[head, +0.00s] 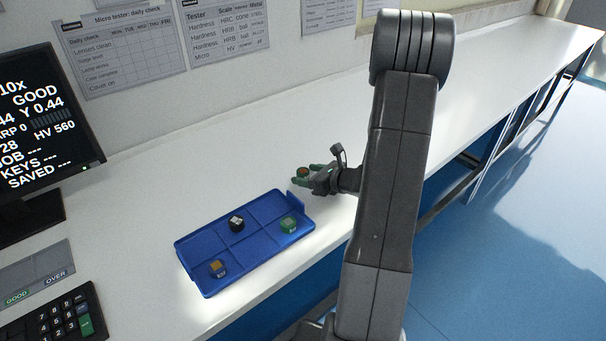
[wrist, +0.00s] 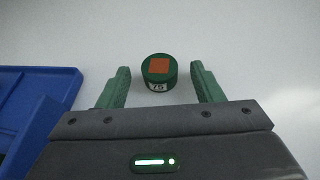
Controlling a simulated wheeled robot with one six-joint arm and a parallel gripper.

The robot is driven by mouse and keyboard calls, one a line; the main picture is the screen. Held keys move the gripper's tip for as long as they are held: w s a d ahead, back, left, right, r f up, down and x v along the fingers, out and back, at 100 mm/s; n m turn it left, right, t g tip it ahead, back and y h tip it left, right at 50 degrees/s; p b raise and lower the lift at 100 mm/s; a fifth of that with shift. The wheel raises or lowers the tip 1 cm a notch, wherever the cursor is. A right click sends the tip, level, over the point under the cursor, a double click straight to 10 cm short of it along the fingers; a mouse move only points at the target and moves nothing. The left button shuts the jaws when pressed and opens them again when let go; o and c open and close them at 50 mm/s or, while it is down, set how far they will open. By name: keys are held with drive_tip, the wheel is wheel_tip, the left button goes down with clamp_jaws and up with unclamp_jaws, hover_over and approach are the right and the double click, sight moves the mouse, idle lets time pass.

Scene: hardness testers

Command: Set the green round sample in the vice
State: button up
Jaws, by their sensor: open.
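The green round sample (wrist: 158,72) has an orange square on top and a label reading 75 on its side. It stands upright on the white bench, outside the tray. My gripper (wrist: 160,84) is open, with one green finger on each side of the sample and a gap to each. The sample sits level with the fingertips. In the head view the sample (head: 303,172) shows small at my gripper (head: 302,178), just past the tray's upper right corner. No vice shows in either view.
A blue divided tray (head: 262,239) lies close by, holding a black piece (head: 237,224), a green block (head: 288,225) and an orange-topped piece (head: 217,268). Its edge shows at left in the wrist view (wrist: 40,77). A monitor (head: 45,125) and keypad (head: 62,318) stand left. The bench beyond is clear.

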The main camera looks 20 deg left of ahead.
drive_tip(key=c, duration=1.2)
drive_tip(key=shift+o, duration=0.2)
drive_tip(key=shift+r, duration=0.1)
